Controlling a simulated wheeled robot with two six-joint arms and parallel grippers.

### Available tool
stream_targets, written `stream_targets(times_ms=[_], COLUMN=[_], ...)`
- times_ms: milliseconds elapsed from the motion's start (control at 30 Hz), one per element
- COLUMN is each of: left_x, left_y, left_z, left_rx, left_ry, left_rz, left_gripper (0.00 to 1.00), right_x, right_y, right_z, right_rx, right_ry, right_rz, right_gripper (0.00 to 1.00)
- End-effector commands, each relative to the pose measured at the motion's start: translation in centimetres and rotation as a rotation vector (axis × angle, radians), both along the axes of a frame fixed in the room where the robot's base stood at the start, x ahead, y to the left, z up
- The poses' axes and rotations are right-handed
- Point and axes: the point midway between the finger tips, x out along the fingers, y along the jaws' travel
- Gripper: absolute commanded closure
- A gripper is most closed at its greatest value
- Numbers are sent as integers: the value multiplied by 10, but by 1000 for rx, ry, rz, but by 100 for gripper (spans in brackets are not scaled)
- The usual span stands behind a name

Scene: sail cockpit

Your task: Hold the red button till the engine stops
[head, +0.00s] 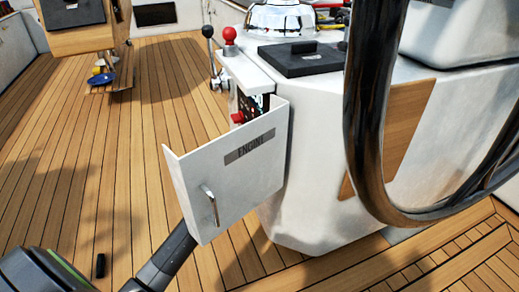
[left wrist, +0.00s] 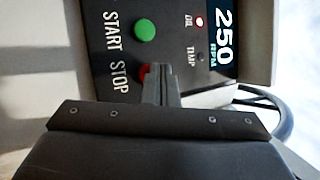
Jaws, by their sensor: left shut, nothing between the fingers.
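The red button (left wrist: 145,71) is beside the word STOP on a dark engine panel (left wrist: 180,38) in the left wrist view. My left gripper (left wrist: 158,72) is shut with its fingertips at the button, covering part of it. I cannot tell how far the button is pressed. The green button (left wrist: 145,29) is beside START. The display (left wrist: 223,38) reads 250 RPM. The OIL lamp (left wrist: 199,21) glows red and the TEMP lamp (left wrist: 200,57) is dark. In the head view the open ENGINE door (head: 235,180) hides my left gripper. My right gripper is not in view.
The white console (head: 320,205) carries a black-knobbed lever (head: 208,32) and a red-knobbed lever (head: 229,35). The large steering wheel (head: 362,110) stands at the right. A small black object (head: 100,265) is on the wooden deck (head: 70,195), which is mostly clear at left.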

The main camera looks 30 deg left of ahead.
Motion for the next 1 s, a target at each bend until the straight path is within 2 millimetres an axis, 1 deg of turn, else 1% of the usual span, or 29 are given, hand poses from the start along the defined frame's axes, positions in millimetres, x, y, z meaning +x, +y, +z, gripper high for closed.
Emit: stream_targets(times_ms=[200, 567, 1000], left_x=[-9, -11, -42], left_y=[7, 9, 36], left_z=[0, 0, 2], left_rx=[0, 0, 1], left_ry=[1, 1, 3], left_rz=[0, 0, 0], left_gripper=[100, 100, 100], right_x=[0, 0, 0], right_y=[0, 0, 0], right_z=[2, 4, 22], right_rx=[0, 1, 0], right_ry=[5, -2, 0], right_rz=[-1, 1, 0], right_gripper=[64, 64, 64])
